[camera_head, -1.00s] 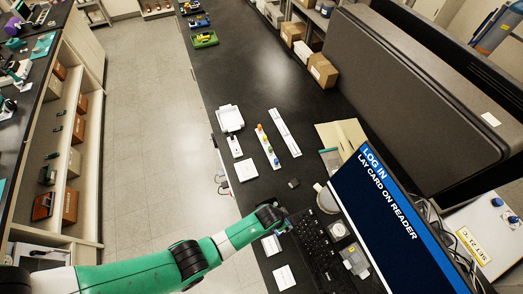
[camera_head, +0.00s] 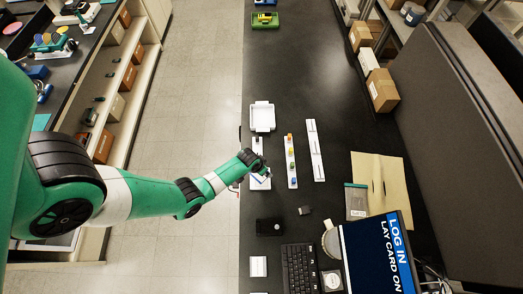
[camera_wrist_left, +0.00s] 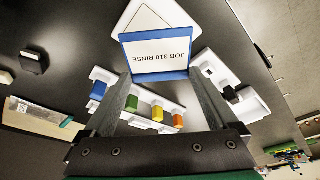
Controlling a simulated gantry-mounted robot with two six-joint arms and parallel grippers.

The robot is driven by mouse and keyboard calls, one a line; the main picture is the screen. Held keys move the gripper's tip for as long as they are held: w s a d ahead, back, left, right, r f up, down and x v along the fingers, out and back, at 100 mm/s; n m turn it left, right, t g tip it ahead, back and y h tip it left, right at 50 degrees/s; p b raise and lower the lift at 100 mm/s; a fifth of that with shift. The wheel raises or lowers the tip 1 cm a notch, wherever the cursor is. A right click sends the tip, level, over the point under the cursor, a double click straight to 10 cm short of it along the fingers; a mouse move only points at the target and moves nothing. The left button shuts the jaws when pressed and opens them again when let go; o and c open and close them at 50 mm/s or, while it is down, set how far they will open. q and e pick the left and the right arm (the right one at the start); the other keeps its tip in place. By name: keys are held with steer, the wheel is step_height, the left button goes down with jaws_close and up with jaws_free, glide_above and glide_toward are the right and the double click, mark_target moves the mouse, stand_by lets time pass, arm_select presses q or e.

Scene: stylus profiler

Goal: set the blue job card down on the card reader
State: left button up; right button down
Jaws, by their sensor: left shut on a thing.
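My left gripper (camera_head: 260,168) is shut on the blue job card. In the left wrist view the card (camera_wrist_left: 155,53), white with a blue border and "JOB 310 RINSE" on it, sits between the fingertips (camera_wrist_left: 162,75). A flat white square pad with a diamond outline, apparently the card reader (camera_head: 260,184), lies beneath the gripper in the head view. In the left wrist view the pad (camera_wrist_left: 146,17) shows just beyond the card, which covers part of it. I cannot tell whether card and pad touch. My right gripper is not in view.
A rack of coloured pieces (camera_head: 291,165) and a long white strip (camera_head: 315,150) lie to the right. A white tray (camera_head: 262,117) is behind. A black box (camera_head: 269,227), keyboard (camera_head: 299,268) and monitor (camera_head: 378,255) are nearer.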

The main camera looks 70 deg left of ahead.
arm_select(q)
step_height(320, 180, down, 4)
steer(key=b, duration=0.3)
steer(key=shift+f, duration=0.45)
steer(key=shift+f, duration=0.1)
steer(key=shift+f, duration=0.15)
steer(key=o, duration=0.9)
steer(key=shift+o, duration=0.2)
